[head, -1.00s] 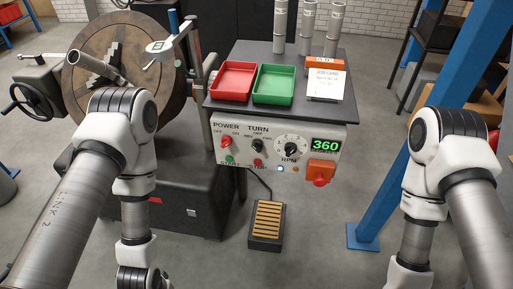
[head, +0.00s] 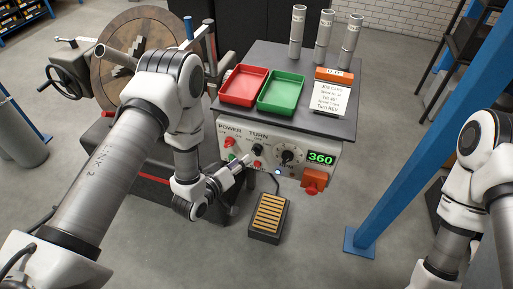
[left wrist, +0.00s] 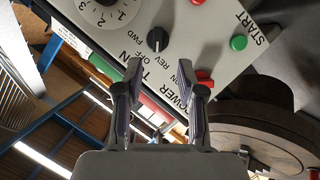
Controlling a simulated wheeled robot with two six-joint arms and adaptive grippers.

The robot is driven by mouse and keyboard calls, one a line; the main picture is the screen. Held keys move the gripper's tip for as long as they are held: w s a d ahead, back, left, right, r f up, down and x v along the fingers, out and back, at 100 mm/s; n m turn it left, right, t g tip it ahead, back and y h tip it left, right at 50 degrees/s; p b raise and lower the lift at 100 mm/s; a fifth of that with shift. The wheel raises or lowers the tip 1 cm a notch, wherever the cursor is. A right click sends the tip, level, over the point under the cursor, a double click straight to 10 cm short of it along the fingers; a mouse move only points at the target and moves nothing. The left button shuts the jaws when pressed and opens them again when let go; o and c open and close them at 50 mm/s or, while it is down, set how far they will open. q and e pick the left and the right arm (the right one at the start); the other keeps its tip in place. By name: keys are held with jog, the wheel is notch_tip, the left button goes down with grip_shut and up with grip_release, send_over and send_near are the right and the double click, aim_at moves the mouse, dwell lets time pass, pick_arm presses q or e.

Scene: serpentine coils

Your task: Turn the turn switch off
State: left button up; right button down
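The turn switch (head: 257,150) is a small black knob on the grey control panel (head: 326,175), under the label TURN. In the left wrist view the panel is upside down, and the black turn switch (left wrist: 157,39) sits ahead of and between the fingertips, apart from them. Its pointer direction is hard to make out. My left gripper (head: 243,162) is just in front of the panel, below and left of the switch in the head view. Its fingers (left wrist: 163,88) are spread with nothing between them. My right gripper is out of view; only its arm shows.
A red power switch (left wrist: 204,77) lies close to one finger. The green start button (left wrist: 238,43) and the RPM dial (head: 287,156) are nearby. Red (head: 244,84) and green trays (head: 281,93) stand above the panel.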

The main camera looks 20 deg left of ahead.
aim_at(255, 153)
pick_arm(q)
jog(key=x, duration=0.4)
jog(key=d+p+x, duration=0.1)
jog(key=x, duration=0.1)
jog(key=shift+w+f, duration=0.15)
jog(key=shift+w, duration=0.1)
jog(key=shift+a, duration=0.25)
jog(key=shift+d, duration=0.1)
grip_shut()
